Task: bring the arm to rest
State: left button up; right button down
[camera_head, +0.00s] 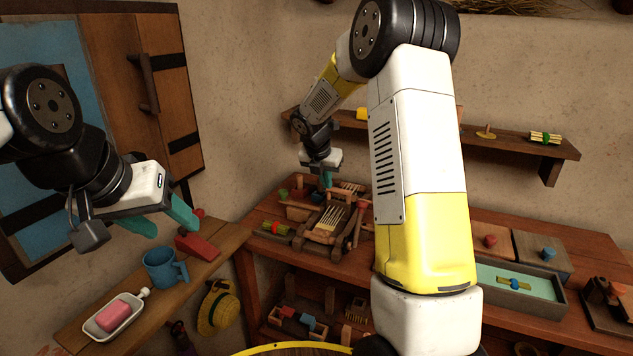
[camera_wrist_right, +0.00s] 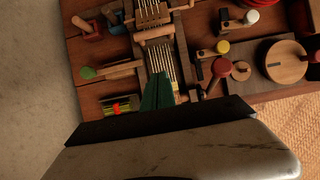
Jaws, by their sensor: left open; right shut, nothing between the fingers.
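My left gripper (camera_head: 168,218) is at the left in the head view, its teal fingers spread apart and empty, above the small side shelf. My right arm reaches up and over through the middle of the head view. My right gripper (camera_head: 326,178) hangs over the back of the wooden bench (camera_head: 265,215), above the wooden rack with pale sticks (camera_head: 330,218). In the right wrist view its teal fingers (camera_wrist_right: 157,92) are together with nothing between them, in front of the rack. Whether the fingertips touch the rack cannot be told.
The side shelf (camera_head: 75,335) holds a blue mug (camera_head: 162,268), a red block (camera_head: 198,246) and a dish with pink soap (camera_head: 113,315). A wall shelf (camera_head: 510,143) runs behind my right arm. A teal-lined tray (camera_head: 520,285) lies at the bench's right.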

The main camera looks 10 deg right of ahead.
jog(key=s+r+m+y, duration=0.1)
jog(key=s+r+m, duration=0.6)
jog(key=s+m, duration=0.15)
jog(key=s+r+m+y, duration=0.1)
jog(key=s+r+m, duration=0.55)
jog(key=s, duration=0.35)
jog(key=s+a+r+m+t+y, duration=0.1)
jog(key=s+a+m+y, duration=0.2)
jog(key=s+m, duration=1)
jog(key=s+a, duration=0.1)
jog(key=s, duration=0.3)
jog(key=shift+a+r+m+t, duration=0.2)
jog(key=shift+m+t, duration=0.1)
jog(key=shift+t, duration=0.1)
